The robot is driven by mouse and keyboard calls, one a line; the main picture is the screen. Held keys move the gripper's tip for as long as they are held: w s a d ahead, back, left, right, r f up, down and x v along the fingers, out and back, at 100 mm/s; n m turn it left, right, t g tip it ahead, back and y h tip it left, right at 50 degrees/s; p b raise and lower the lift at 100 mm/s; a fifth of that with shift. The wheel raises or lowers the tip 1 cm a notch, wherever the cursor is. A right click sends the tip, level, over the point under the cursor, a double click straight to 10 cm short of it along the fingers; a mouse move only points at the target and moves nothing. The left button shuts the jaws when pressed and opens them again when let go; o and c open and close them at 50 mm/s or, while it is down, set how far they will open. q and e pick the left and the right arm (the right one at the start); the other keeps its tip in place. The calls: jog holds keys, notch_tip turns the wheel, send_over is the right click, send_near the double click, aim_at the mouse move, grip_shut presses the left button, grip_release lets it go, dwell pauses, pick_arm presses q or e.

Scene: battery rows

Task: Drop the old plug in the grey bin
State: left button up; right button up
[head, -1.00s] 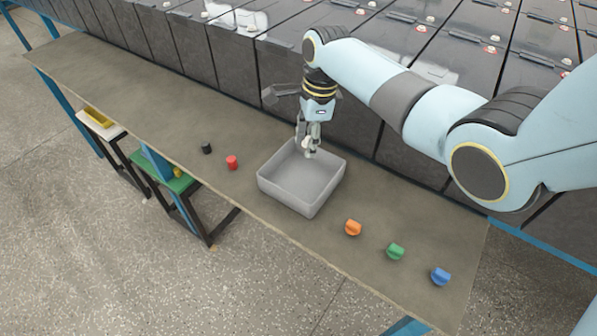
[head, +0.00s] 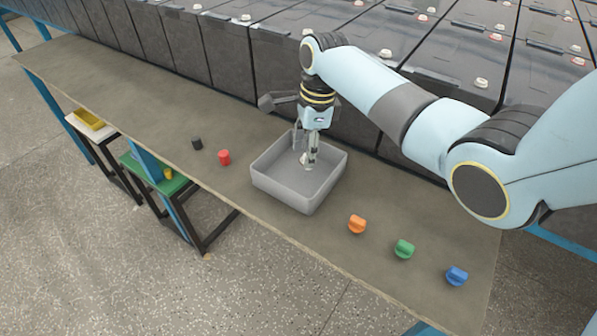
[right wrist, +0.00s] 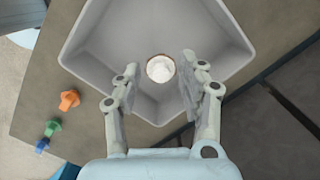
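The old plug (right wrist: 160,68), small, round and white, shows in the right wrist view between and beyond my fingertips, with a gap on both sides. It also shows in the head view as a pale spot (head: 306,160) beside the fingers. My right gripper (head: 311,158) points down into the grey bin (head: 275,187). Its fingers are spread in the right wrist view (right wrist: 160,72). The grey bin's walls surround the plug in the right wrist view (right wrist: 85,40). I cannot tell whether the plug touches the bin floor. My left gripper is out of view.
Orange (head: 357,224), green (head: 404,249) and blue (head: 457,276) caps lie right of the bin. Red (head: 224,157) and black (head: 197,144) pieces stand to its left. Dark battery blocks (head: 275,62) line the table's (head: 120,95) back edge. The table's far left is clear.

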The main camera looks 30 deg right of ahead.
jog(key=shift+o, duration=1.4)
notch_tip(320, 180, up, 12)
jog(key=d, duration=0.1)
jog(key=shift+s+d, duration=0.2)
jog(key=shift+s, duration=0.05)
jog(key=shift+f, duration=0.1)
